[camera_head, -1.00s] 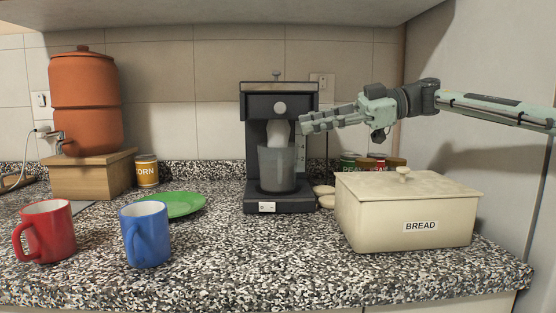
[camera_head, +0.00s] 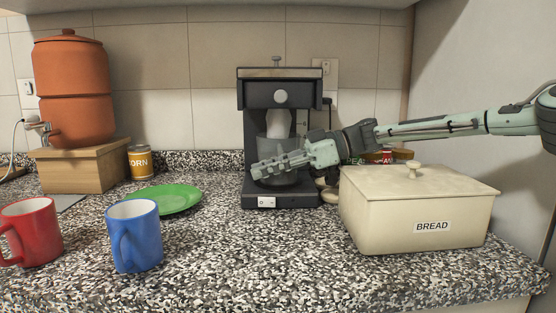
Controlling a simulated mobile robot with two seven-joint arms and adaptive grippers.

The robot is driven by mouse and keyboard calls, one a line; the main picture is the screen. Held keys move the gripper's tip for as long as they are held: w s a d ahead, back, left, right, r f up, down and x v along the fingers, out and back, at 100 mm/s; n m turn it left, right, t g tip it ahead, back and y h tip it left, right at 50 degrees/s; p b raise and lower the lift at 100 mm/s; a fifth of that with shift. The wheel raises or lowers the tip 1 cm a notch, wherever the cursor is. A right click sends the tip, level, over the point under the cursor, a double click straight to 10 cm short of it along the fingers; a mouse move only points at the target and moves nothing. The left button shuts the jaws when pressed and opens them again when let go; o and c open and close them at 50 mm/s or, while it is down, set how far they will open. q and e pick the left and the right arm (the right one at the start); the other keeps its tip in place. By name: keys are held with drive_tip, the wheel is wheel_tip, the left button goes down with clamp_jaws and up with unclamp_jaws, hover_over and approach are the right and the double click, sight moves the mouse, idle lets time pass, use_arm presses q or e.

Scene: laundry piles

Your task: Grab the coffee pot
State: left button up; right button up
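The coffee pot (camera_head: 277,151) is a grey, see-through vessel standing on the base of the black coffee maker (camera_head: 259,100) in the head view. My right gripper (camera_head: 258,171) reaches in from the right, with its fingers across the lower front of the pot. The fingers hide part of the pot and its handle is not clearly visible. I cannot tell whether the fingers touch the pot or how far they are spread. My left gripper is not in view.
A cream bread box (camera_head: 370,222) stands right of the coffee maker, under my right arm. A blue mug (camera_head: 136,240), red mug (camera_head: 32,236) and green plate (camera_head: 174,200) are at the left. Cans stand behind the bread box. The front middle of the counter is clear.

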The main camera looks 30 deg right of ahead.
drive_tip(key=shift+w+a, duration=0.1)
drive_tip(key=shift+a, duration=0.1)
clamp_jaws()
idle(0.5)
drive_tip(key=shift+r, duration=0.2)
